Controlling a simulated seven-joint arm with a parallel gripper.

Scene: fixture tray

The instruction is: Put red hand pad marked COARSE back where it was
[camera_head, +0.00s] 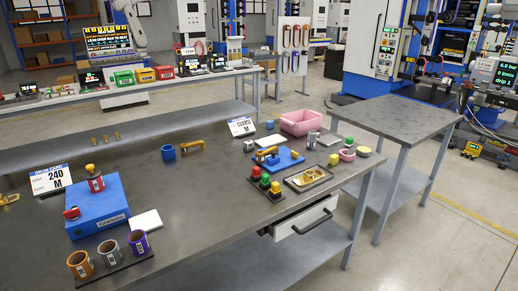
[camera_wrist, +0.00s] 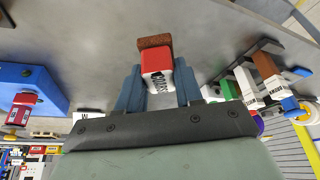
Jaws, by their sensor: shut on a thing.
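The red hand pad (camera_wrist: 157,77) has a white face lettered COARSE and a brown layer at its far end. In the wrist view it sits between the two blue fingers of my gripper (camera_wrist: 158,88), which are shut on it. A dark grey surface lies beyond the pad; I cannot tell whether the pad touches it. I cannot make out my gripper in the head view. There, a blue box (camera_head: 98,211) stands at the left of the bench with a red, yellow-topped item (camera_head: 95,180) and a smaller red item (camera_head: 72,213) on it.
A rack of cups (camera_head: 109,251) stands in front of the box, beside a white square (camera_head: 145,221).

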